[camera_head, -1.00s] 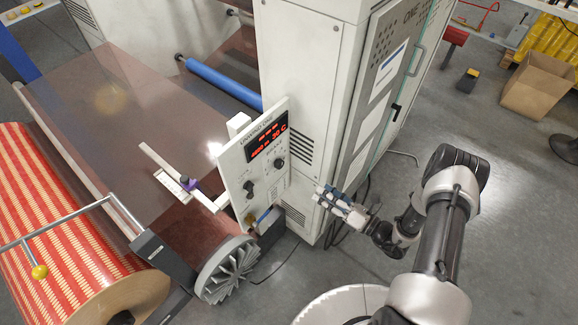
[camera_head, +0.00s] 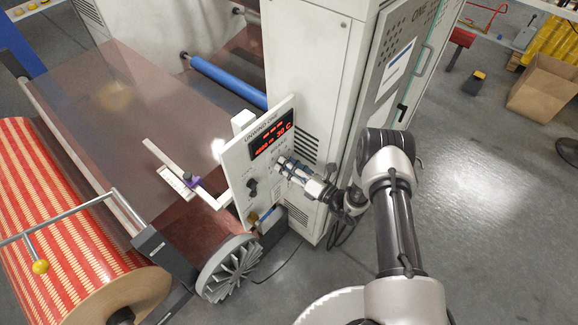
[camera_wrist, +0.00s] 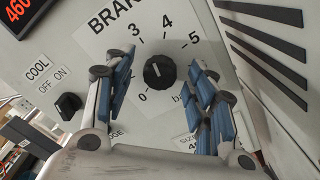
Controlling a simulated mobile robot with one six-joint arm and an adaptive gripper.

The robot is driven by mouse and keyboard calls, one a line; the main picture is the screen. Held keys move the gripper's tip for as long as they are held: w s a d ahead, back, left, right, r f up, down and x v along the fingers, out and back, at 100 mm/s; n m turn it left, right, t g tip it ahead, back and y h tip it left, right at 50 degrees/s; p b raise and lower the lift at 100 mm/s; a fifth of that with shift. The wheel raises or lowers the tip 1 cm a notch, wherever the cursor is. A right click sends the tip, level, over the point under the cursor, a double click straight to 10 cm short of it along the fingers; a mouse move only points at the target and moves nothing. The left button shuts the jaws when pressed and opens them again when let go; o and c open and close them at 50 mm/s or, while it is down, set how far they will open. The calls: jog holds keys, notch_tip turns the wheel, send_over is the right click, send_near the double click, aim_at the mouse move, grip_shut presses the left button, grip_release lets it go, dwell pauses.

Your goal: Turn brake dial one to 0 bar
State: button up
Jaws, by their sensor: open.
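The black brake dial (camera_wrist: 158,72) shows in the wrist view on the white panel (camera_head: 232,165) labelled "UNWIND ONE". Its printed scale shows 0 at lower left and 3, 4 and 5 above and to the right; "1" and "2" are covered by a finger. A pale pointer mark sits on the knob, but its exact reading is hard to tell. My gripper (camera_wrist: 160,68) is open, with one blue-padded finger on each side of the dial and a gap to both. In the head view my gripper (camera_head: 282,166) is at the panel's right side and covers the dial.
A "COOL" off/on knob (camera_wrist: 68,104) is left of the dial. The red display (camera_head: 272,142) is above. The white cabinet (camera_head: 312,80) with vent slots stands close on the right. The striped roll (camera_head: 60,220) and grey finned wheel (camera_head: 230,268) are to the left.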

jog(key=c, duration=1.1)
